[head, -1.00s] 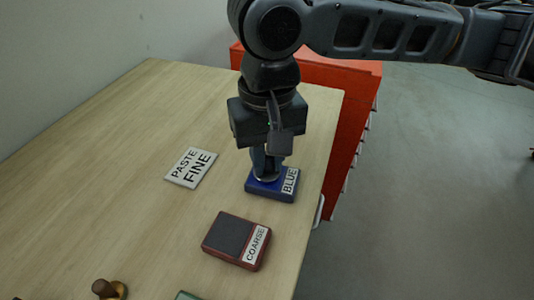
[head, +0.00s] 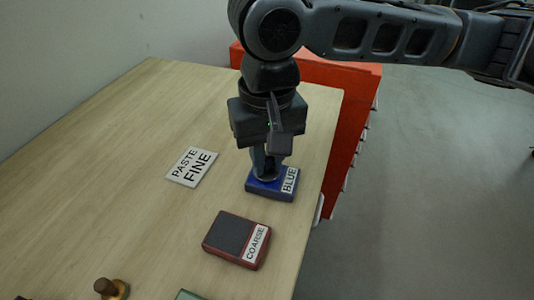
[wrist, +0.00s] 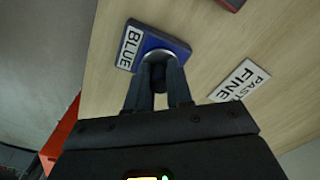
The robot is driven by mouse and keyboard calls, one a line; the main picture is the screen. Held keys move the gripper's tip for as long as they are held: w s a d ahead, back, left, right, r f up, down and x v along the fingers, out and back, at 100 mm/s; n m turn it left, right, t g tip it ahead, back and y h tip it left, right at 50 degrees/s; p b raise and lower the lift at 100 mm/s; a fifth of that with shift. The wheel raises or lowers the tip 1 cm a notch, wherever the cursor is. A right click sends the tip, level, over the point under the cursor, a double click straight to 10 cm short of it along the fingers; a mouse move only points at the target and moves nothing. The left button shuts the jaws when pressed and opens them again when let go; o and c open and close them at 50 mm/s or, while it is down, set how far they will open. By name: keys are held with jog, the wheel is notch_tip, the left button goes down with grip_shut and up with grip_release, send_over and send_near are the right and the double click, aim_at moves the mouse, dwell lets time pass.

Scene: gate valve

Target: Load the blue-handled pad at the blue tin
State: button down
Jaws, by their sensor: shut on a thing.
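The blue tin (head: 262,188) with a white BLUE label lies on the bench near its right edge. It also shows in the wrist view (wrist: 178,45), below the fingers. My gripper (head: 267,168) points down over the tin. In the wrist view my gripper (wrist: 158,80) is shut on a dark upright handle (wrist: 158,72) that stands on a pale round disc at the tin's top. The handle is mostly hidden between the fingers, and its colour is hard to tell. Whether the disc touches the tin's surface I cannot tell.
A red COARSE tin (head: 236,240) lies in front of the blue tin. A white PASTE FINE card (head: 191,167) lies to the left. A brown-handled pad (head: 110,288) and a green tin edge (head: 187,295) show at the bottom. An orange cabinet (head: 345,150) stands beyond the bench's right edge.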

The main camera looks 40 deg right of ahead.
notch_tip(320, 180, up, 7)
jog(key=p, duration=0.7)
jog(key=shift+s, duration=0.1)
dwell(0.9)
